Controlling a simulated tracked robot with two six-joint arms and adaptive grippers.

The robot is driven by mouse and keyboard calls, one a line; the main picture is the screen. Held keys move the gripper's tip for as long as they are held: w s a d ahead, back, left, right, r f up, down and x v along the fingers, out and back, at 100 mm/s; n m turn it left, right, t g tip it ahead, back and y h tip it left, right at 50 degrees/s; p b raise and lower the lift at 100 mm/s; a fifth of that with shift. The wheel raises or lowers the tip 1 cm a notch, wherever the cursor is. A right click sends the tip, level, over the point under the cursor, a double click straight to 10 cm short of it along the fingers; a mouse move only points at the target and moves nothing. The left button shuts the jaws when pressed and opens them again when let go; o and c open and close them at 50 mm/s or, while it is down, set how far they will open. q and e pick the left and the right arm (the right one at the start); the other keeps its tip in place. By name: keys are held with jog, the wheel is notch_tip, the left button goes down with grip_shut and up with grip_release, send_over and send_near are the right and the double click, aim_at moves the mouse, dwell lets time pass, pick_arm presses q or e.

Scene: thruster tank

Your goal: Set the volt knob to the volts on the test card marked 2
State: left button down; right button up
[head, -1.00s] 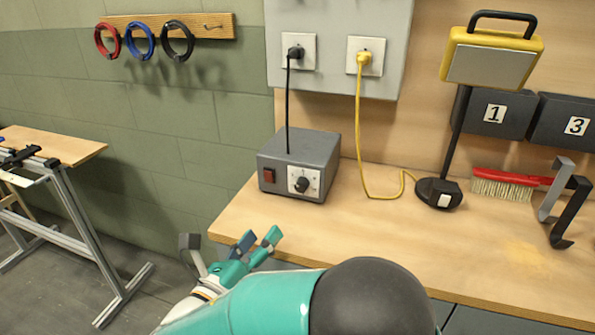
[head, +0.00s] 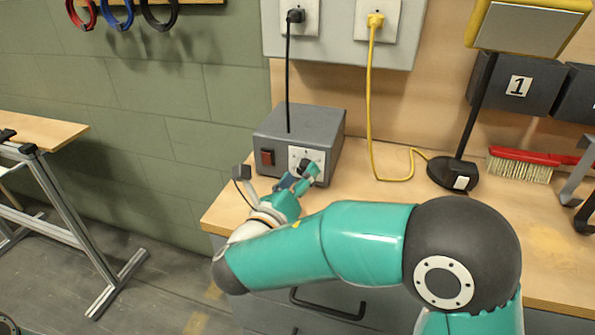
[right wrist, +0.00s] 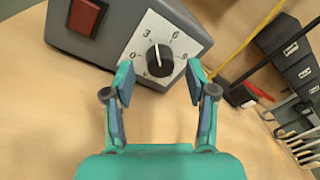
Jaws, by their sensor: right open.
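The volt knob (right wrist: 160,61) is a round black knob on a white dial plate (right wrist: 183,48) marked 0, 3, 6, 9. Its white line points up, between 3 and 6, a little nearer 3 in the right wrist view. The knob is on the front of a grey power box (head: 300,125). My right gripper (right wrist: 160,84) is open, its fingers either side of and just short of the knob, holding nothing. In the head view the right gripper (head: 300,178) partly covers the dial. No test card marked 2 shows. My left gripper is not in view.
A red switch (head: 267,158) is left of the dial. A black cord and a yellow cord (head: 371,110) run to wall sockets. A lamp (head: 453,172), a red brush (head: 525,160) and a bin marked 1 (head: 517,87) are at the right. The bench front is clear.

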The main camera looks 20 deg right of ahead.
jog(key=shift+w+d, duration=0.35)
jog(key=shift+w, duration=0.2)
grip_shut()
jog(key=shift+a, duration=0.1)
